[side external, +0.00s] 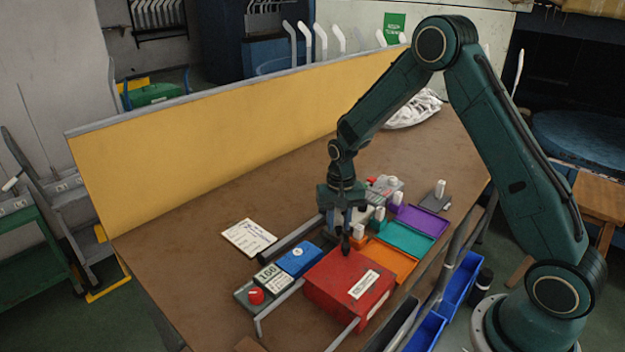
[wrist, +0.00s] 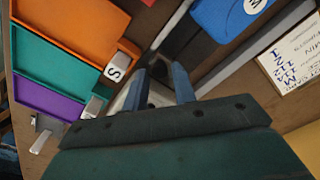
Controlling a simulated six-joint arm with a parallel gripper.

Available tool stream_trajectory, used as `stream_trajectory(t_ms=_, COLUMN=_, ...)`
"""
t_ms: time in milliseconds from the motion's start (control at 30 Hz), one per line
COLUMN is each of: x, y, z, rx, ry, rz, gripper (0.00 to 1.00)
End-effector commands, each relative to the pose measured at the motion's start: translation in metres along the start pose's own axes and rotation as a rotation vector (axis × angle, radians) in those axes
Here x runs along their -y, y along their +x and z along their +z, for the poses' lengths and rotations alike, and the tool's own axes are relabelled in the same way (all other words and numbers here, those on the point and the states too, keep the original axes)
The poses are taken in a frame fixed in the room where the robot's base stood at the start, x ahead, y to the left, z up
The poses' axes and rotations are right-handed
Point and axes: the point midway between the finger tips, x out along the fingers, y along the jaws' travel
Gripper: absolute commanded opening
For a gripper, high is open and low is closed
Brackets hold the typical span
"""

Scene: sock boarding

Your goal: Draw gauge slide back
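My gripper (side external: 352,238) points down over the bench, just behind the red box. In the wrist view its two blue-grey fingers (wrist: 160,84) stand apart, with a dark patch between their tips; I cannot tell if they touch anything. A blue block with a round white label (side external: 298,260) lies left of my gripper, by a dark rail (side external: 292,238); in the wrist view the block (wrist: 230,15) is at the top, apart from the fingers. I cannot tell for certain which part is the gauge slide; the area under my gripper is partly hidden.
The red box (side external: 348,287) stands in front. Orange (side external: 390,262), teal (side external: 408,238) and purple (side external: 424,219) trays lie to the right. A display with a red button (side external: 256,295) and a written card (side external: 249,238) lie left. A yellow panel (side external: 220,140) borders the back.

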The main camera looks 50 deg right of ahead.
Motion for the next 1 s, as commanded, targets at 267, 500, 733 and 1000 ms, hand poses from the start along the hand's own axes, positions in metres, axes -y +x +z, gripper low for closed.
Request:
stream_trajectory(t_ms=267, x=0.000, y=0.000, z=0.001, rx=0.001, ry=-0.001, rz=0.000, gripper=0.40)
stream_trajectory(t_ms=500, x=0.001, y=-0.004, z=0.000, rx=0.001, ry=-0.001, rz=-0.001, gripper=0.40)
stream_trajectory(t_ms=733, x=0.001, y=-0.025, z=0.000, rx=-0.002, ry=-0.001, rz=-0.002, gripper=0.40)
stream_trajectory(t_ms=1000, x=0.001, y=-0.068, z=0.000, rx=-0.003, ry=-0.001, rz=-0.002, gripper=0.40)
